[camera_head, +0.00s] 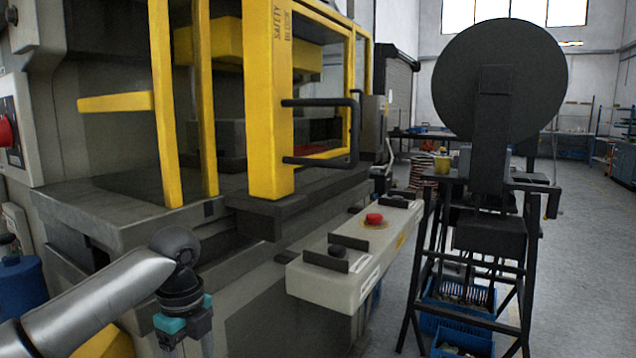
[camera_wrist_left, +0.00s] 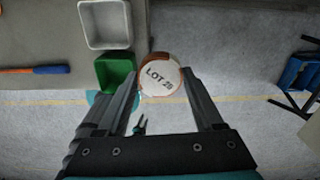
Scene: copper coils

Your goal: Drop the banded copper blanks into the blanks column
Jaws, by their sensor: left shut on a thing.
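My left gripper (camera_wrist_left: 160,82) is shut on a round copper piece (camera_wrist_left: 161,76) in the left wrist view. The piece has a copper-coloured rim and a white face marked "LOT" with a number. Its face is toward the wrist camera, between the two dark fingertips. In the head view, my left arm comes in from the lower left and the gripper's upper part shows at the bottom edge; its fingertips and the piece are out of frame. I cannot make out a blanks column in either view. My right gripper is not in view.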

